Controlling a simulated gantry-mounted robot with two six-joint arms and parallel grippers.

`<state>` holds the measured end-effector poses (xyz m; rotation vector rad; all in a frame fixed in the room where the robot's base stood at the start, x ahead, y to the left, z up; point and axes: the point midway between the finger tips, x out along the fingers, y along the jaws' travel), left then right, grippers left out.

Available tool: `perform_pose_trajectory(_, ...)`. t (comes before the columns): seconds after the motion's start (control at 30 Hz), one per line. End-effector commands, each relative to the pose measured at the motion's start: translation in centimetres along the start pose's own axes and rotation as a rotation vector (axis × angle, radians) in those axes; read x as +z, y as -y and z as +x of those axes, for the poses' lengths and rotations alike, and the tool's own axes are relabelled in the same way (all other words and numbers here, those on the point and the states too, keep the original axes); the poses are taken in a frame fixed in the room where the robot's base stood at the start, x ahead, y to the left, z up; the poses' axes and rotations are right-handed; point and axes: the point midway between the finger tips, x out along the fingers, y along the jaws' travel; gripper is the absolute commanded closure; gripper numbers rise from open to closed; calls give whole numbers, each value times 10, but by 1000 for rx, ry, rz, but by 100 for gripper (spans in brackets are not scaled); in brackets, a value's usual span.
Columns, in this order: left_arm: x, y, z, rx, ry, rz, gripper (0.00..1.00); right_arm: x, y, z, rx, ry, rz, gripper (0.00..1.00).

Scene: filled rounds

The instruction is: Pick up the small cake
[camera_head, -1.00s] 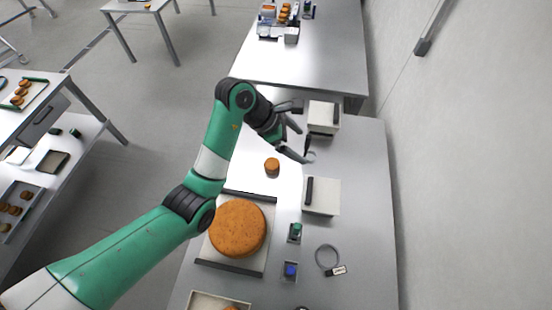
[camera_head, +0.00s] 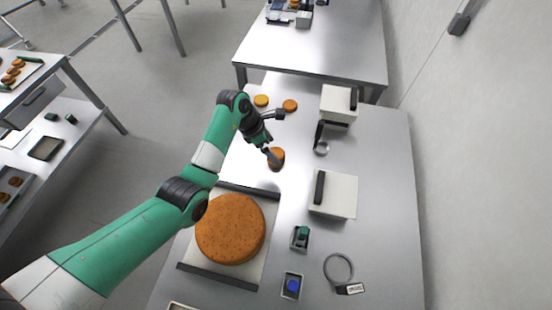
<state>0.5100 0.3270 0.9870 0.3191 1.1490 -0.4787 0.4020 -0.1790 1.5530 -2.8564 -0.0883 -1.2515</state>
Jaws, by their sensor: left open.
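The small cake (camera_head: 277,154) is a brown round standing on the steel table, in the middle of the head view. My left gripper (camera_head: 271,154) is right over its left side, pointing down at it, and partly hides it. The jaws are open, but the fingers overlap in this view, and I cannot tell whether they touch the cake. A much larger brown round cake (camera_head: 231,229) lies on a pale tray (camera_head: 263,262) with dark edges, nearer to me. My right gripper is out of view.
A yellow round (camera_head: 261,100) and an orange round (camera_head: 290,106) lie beyond the small cake. Two white boxes (camera_head: 341,196) (camera_head: 338,104) with dark handles stand to the right. A green item (camera_head: 301,236), a blue item (camera_head: 292,286) and a cable ring (camera_head: 338,268) lie nearer.

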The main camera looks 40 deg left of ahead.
Motion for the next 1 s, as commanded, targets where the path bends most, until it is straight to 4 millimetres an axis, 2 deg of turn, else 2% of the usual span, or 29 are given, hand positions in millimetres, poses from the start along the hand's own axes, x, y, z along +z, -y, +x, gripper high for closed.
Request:
perform_pose_trajectory(0.1,-1,0,6,0,0,0,0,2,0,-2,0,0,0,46)
perform_pose_trajectory(0.3,-8,2,41,-1,0,2,0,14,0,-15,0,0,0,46)
perform_pose_trajectory(0.4,-8,1,51,0,0,1,0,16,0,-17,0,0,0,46)
perform_pose_trajectory(0.63,-7,1,51,1,1,1,0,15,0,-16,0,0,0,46)
perform_pose_trajectory(0.67,-7,1,51,1,1,1,4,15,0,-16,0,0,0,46)
perform_pose_trajectory(0.9,-7,1,51,1,1,1,47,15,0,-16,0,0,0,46)
perform_pose_trajectory(1.0,-6,1,51,1,1,1,48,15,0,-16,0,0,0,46)
